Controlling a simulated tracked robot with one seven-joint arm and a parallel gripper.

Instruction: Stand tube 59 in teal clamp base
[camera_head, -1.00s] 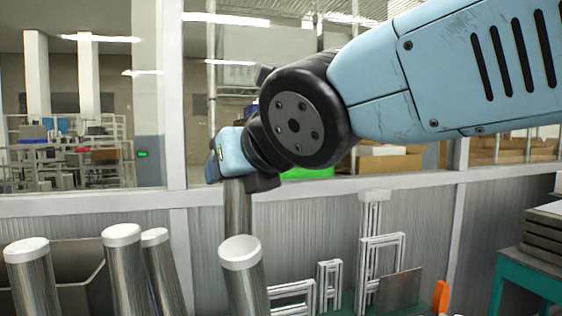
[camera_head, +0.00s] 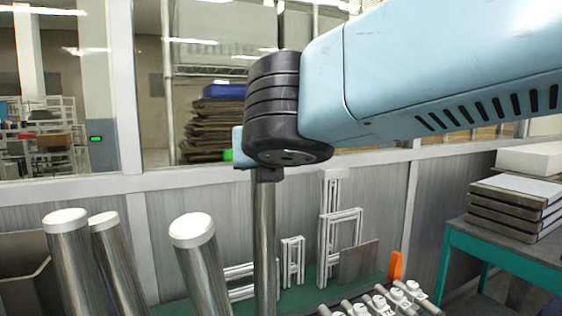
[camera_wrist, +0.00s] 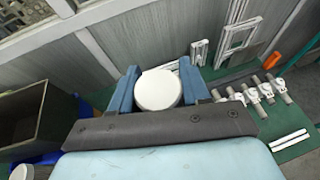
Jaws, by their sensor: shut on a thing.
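My gripper (camera_wrist: 158,72) has its two blue fingers closed on either side of the white round cap of a metal tube (camera_head: 264,240). In the head view the tube hangs upright below my dark wrist, and its lower end runs out of the frame. The wrist view looks down on the tube's white cap (camera_wrist: 158,90) between the fingers. No number is readable on it, so I cannot tell if it is tube 59. I cannot make out a teal clamp base in either view.
Several capped tubes (camera_head: 194,260) stand at left, leaning slightly. White frames (camera_head: 340,225), a grey plate (camera_head: 358,262), an orange piece (camera_head: 395,265) and a row of rod clamps (camera_head: 400,295) are on a green surface. A teal bench (camera_head: 470,245) stands right; an open bin (camera_wrist: 40,120) is left.

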